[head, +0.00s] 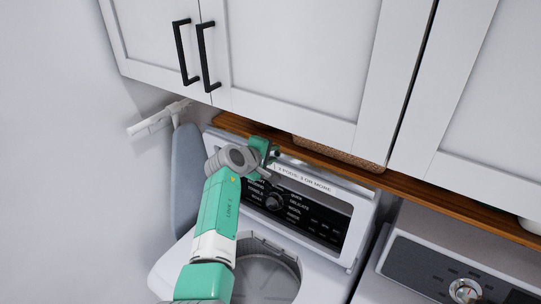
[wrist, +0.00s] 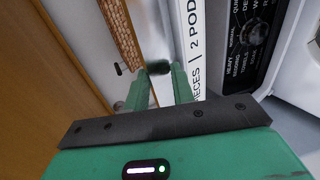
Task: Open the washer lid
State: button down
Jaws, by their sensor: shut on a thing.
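The white washer (head: 185,262) stands below the cabinets in the head view. Its round drum (head: 268,278) shows through the open top. The washer lid (head: 325,186) appears raised, a white frame with a printed strip along its upper part, in front of the dark control panel (head: 300,218). The printed lid strip also shows in the wrist view (wrist: 190,40). My gripper (head: 270,153) is at the lid's upper left edge, shut on it. In the wrist view my fingers (wrist: 160,78) are beside the strip; the exact contact is hidden.
A wooden shelf (head: 420,193) with a wicker basket (head: 340,152) runs close behind my gripper. White cabinets (head: 290,60) with black handles hang above. An ironing board (head: 185,170) stands at the left. The dryer (head: 450,275) is at the right.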

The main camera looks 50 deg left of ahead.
dwell(0.3)
jog(key=c, duration=1.8)
grip_release()
jog(key=shift+o, duration=0.2)
jog(key=v, duration=0.8)
jog(key=shift+w+p, duration=0.1)
jog(key=shift+p, duration=0.2)
